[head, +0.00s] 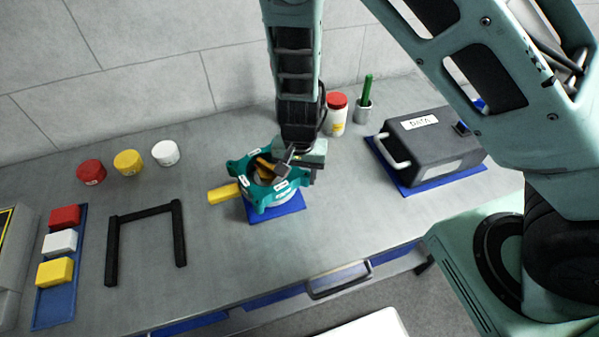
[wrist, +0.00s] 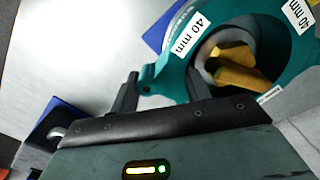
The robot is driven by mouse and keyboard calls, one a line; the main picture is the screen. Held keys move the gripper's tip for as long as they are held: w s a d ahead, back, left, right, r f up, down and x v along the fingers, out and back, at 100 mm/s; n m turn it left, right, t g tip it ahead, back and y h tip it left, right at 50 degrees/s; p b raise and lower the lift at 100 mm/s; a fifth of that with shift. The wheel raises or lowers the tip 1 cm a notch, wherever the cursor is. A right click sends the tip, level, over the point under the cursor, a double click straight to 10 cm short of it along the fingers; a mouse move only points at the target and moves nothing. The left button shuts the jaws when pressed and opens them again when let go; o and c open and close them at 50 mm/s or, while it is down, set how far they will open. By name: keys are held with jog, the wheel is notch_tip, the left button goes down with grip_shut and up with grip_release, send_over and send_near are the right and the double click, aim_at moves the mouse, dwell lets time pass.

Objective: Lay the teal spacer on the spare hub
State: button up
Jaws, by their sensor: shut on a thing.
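The teal spacer (head: 241,168) is a ring with lugs and "40 mm" labels. My gripper (head: 288,168) is shut on its rim at the back right. The wrist view shows a lug of the spacer (wrist: 170,75) between my gripper's fingers (wrist: 160,88). The ring is over the spare hub (head: 262,214), a pale grey part on a blue mat, mostly hidden under it. Yellow parts (wrist: 237,68) show inside the ring's opening. I cannot tell whether the ring touches the hub.
A yellow handle (head: 222,194) sticks out left of the ring. A black frame (head: 180,232) and a blue tray (head: 48,303) with coloured blocks lie to the left. A red-lidded bottle (head: 337,115), a cup (head: 362,113) and a black box (head: 432,150) stand to the right.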

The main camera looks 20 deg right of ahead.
jog(key=o, duration=1.4)
jog(key=shift+o, duration=0.2)
jog(key=shift+a, duration=0.1)
jog(key=shift+w+r, duration=0.1)
jog(key=shift+r, duration=0.4)
notch_tip(320, 180, up, 16)
jog(key=p, duration=0.1)
jog(key=shift+d+r, duration=0.2)
jog(key=shift+d, duration=0.05)
jog(key=s+r+n+b, duration=0.3)
jog(key=s+n, duration=1)
jog(key=s, duration=0.6)
jog(key=shift+s+a+r+y, duration=0.2)
jog(key=shift+a+r+y, duration=0.1)
jog(key=shift+a+r, duration=0.25)
jog(key=shift+d+r, duration=0.1)
